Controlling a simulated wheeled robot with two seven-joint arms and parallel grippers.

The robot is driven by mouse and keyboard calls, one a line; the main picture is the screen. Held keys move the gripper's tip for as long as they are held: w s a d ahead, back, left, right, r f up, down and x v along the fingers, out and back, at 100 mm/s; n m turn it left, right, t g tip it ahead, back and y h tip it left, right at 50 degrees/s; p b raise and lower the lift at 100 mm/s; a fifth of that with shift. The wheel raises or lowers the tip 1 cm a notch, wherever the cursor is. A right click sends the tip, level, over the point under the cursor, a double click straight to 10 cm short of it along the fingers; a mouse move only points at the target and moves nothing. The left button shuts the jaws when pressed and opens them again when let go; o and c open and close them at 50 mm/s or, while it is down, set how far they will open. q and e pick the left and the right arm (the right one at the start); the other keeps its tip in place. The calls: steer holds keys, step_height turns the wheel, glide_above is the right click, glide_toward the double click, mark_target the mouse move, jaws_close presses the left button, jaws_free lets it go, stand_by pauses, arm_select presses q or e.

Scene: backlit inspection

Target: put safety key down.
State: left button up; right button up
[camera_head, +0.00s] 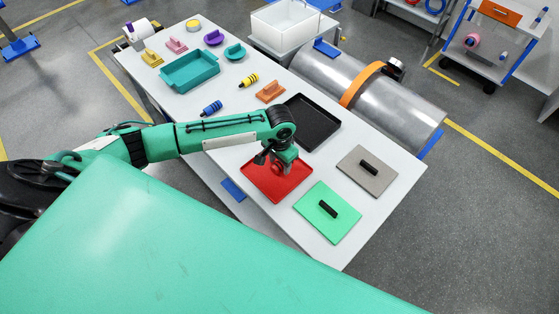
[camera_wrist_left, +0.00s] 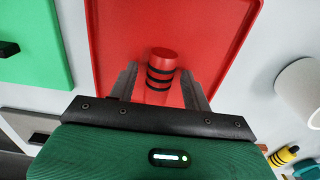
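The safety key appears to be the red cylinder with black bands (camera_wrist_left: 161,75) in the left wrist view. It is over the red tray (camera_head: 262,184), which also fills the upper middle of the left wrist view (camera_wrist_left: 110,30). My left gripper (camera_head: 278,170) is low over the tray, pointing down. Its fingers (camera_wrist_left: 160,80) stand on either side of the key, with narrow gaps showing between. The key's lower part is hidden, so I cannot tell whether it touches the tray. In the head view the gripper mostly covers it. My right gripper is not in view.
A green plate (camera_head: 315,222) and a grey plate (camera_head: 358,182), each with a black block, lie right of the tray. A black tray (camera_head: 322,128) is behind. Yellow (camera_head: 248,80) and blue (camera_head: 211,108) banded cylinders and a teal bin (camera_head: 190,80) are farther along the table.

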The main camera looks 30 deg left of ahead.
mark_target(279, 163)
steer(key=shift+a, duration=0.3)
arm_select(q)
steer(key=shift+r, duration=0.25)
step_height(279, 163, up, 12)
steer(key=b, duration=0.3)
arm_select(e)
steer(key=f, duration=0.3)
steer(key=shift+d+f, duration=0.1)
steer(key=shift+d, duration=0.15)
arm_select(q)
steer(key=shift+f, duration=0.1)
